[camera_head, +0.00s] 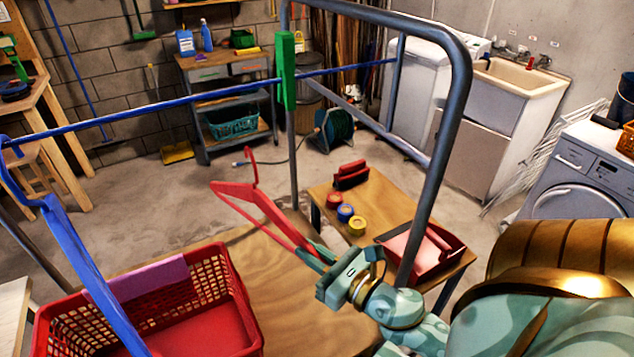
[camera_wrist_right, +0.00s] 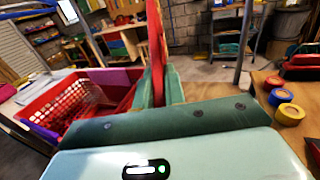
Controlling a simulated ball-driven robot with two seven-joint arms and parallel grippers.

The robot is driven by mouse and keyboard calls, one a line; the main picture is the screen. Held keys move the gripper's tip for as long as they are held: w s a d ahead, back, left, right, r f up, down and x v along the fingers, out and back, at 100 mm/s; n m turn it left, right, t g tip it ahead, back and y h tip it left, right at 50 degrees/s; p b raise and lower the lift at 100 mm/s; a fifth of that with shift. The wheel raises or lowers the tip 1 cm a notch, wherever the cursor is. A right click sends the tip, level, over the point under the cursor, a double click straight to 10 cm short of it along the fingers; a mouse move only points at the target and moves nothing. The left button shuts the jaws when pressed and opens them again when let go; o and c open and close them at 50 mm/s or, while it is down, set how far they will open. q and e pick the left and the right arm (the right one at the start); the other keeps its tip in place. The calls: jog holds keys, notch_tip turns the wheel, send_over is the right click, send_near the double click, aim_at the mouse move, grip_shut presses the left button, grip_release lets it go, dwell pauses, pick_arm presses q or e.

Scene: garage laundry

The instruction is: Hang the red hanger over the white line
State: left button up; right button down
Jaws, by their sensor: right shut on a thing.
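The red hanger (camera_head: 262,208) is held in the air by my right gripper (camera_head: 318,256), which is shut on one end of it. Its hook points up, below and apart from the line. In the right wrist view the hanger (camera_wrist_right: 156,50) stands up between the fingers. The line (camera_head: 190,101) looks blue and runs across the metal frame; I see no white line. A blue hanger (camera_head: 62,225) hangs on the line at the left. A green clip (camera_head: 287,70) sits on the line near a post. My left gripper is not in view.
A red basket (camera_head: 245,300) with a purple cloth stands on the wooden table below. Rolls of tape (camera_head: 345,212), a red stapler-like thing (camera_head: 350,175) and a red tray (camera_head: 455,252) lie to the right. The frame's thick bar (camera_head: 461,90) rises close to my right arm.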

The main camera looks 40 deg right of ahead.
jog(key=shift+w+d+p, duration=1.1)
jog(key=shift+w+d, duration=0.95)
jog(key=shift+w, duration=5.7)
notch_tip(320, 180, up, 10)
jog(key=p, duration=0.9)
jog(key=w+f+b, duration=0.3)
jog(key=f+b, duration=0.2)
jog(key=shift+d, duration=0.4)
jog(key=c, duration=1.4)
grip_release()
